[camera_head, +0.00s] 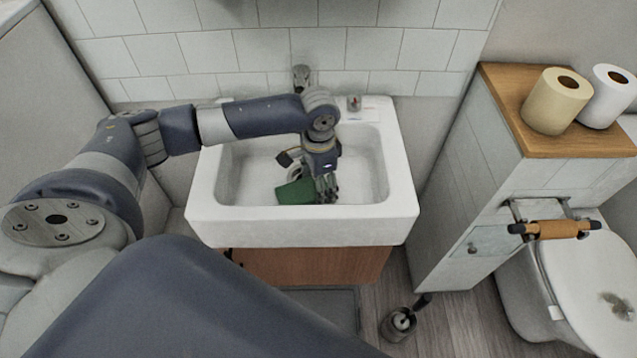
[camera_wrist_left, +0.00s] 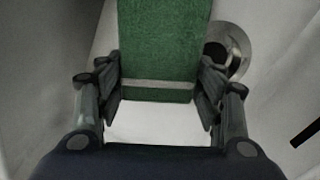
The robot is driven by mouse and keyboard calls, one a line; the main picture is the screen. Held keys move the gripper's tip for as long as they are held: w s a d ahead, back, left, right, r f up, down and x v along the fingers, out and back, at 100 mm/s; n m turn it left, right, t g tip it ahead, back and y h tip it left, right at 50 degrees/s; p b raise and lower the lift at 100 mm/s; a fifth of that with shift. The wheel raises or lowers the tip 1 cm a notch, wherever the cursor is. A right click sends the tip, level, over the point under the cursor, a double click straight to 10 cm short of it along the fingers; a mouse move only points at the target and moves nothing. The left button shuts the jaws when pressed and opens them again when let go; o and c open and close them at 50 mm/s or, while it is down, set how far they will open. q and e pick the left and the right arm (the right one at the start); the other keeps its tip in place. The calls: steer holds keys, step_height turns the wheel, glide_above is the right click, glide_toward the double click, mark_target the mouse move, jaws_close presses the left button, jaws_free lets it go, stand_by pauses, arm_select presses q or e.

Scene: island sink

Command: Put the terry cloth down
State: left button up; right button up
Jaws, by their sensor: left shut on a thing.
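The terry cloth (camera_head: 296,192) is a green folded piece inside the white sink (camera_head: 230,225). In the left wrist view the cloth (camera_wrist_left: 160,45) shows as a green slab with a pale band near its lower edge. My left gripper (camera_head: 327,190) reaches down into the basin at the cloth's right side. In the left wrist view my left gripper (camera_wrist_left: 162,100) has a finger on each side of the cloth and is shut on it. I cannot tell whether the cloth touches the basin floor. My right gripper is not in view.
A round metal drain (camera_wrist_left: 228,50) lies beside the cloth. The faucet (camera_head: 301,78) stands at the sink's back. A wood-topped cabinet (camera_head: 500,90) with two paper rolls is at the right, near the toilet (camera_head: 590,280). The basin's right side is clear.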

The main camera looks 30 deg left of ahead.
arm_select(q)
steer(key=o, duration=1)
steer(key=shift+f, duration=0.1)
steer(key=shift+r, duration=3.9)
